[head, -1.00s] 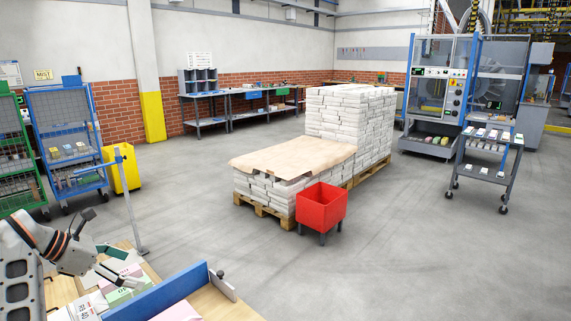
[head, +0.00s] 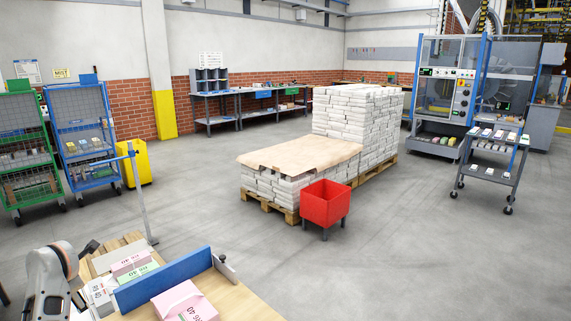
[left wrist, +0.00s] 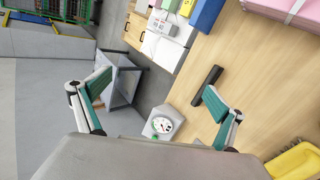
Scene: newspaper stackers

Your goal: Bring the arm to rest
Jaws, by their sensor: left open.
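My left arm (head: 48,280) shows at the lower left of the head view, beside the near end of the wooden bench (head: 240,300). Its gripper cannot be made out clearly there. In the left wrist view, my left gripper (left wrist: 157,86) has its two green-padded fingers spread wide, with nothing between them. It hangs over the bench edge, with bench top to the right and grey floor to the left. My right gripper is in neither view.
On the bench, a blue divider (head: 165,280) stands among pink and white bundles (head: 185,302). The wrist view shows a white dial gauge (left wrist: 163,124), a dark bar (left wrist: 207,85) and a yellow tray (left wrist: 295,162). A red bin (head: 324,203) stands by the stacked pallet (head: 270,207).

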